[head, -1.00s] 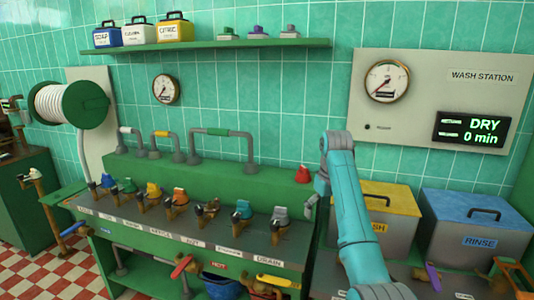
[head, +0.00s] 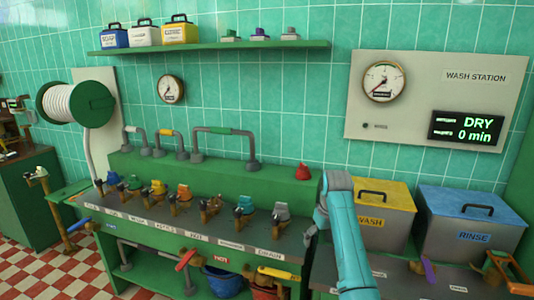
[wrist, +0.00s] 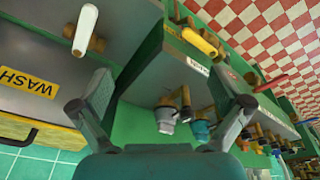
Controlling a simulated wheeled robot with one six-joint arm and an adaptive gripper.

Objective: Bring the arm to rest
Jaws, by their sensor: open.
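My teal arm (head: 347,240) stands at the right of the green bench in the head view, bent at its top. My gripper (wrist: 165,115) shows in the wrist view with its two dark fingers spread wide and nothing between them. In the head view the gripper is mostly hidden beside the arm, near the bench's right end. The wrist view looks past the fingers at the green bench corner, with the grey-capped valve (wrist: 166,115) beyond them.
The yellow-lidded WASH tank (head: 384,225) and blue-lidded RINSE tank (head: 470,235) stand right of my arm. A row of coloured valves (head: 181,195) lines the bench top. Checkered floor (head: 55,265) is open at left.

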